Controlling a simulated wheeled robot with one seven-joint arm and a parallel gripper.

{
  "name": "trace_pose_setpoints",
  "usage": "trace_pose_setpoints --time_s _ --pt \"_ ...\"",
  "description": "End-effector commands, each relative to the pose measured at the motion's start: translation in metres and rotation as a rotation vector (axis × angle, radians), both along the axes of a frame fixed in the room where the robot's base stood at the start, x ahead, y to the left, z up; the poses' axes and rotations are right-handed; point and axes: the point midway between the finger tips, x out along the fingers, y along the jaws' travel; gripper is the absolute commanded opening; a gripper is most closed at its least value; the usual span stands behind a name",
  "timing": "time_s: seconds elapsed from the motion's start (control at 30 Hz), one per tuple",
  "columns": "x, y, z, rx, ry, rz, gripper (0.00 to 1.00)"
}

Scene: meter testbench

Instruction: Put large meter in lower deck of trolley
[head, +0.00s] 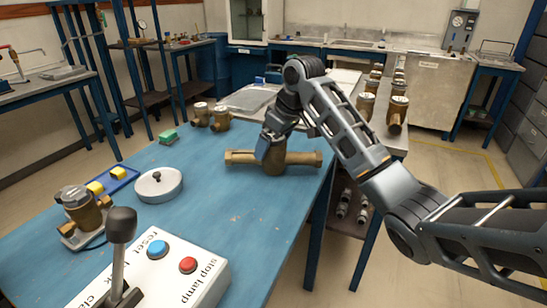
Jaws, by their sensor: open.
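The large meter (245,159), a brass body with a long pipe end on each side, lies across the far right part of the blue table (215,215). My gripper (267,150) is open over the middle of the meter and hides its top. I cannot tell whether the fingers touch it. The trolley (398,143) stands beyond the table's right edge. Several brass meters are on its top deck. Its lower deck (338,223) is partly hidden by the table and my arm, and holds small grey-topped pieces.
A control box (160,268) with a lever fills the front. The table's middle is clear.

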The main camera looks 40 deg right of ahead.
Motion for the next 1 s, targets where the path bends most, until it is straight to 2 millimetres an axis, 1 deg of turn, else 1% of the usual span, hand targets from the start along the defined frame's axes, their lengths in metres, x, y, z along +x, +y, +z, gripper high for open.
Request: trace_pose_setpoints --time_s 0.13,0.17,1.0 --pt "0.0 0.0 0.0 0.0 0.0 0.0 1.0" --pt "0.0 0.0 0.0001 0.0 0.0 0.0 0.98" --pt "-0.0002 0.0001 0.0006 0.0 0.0 0.0 0.18"
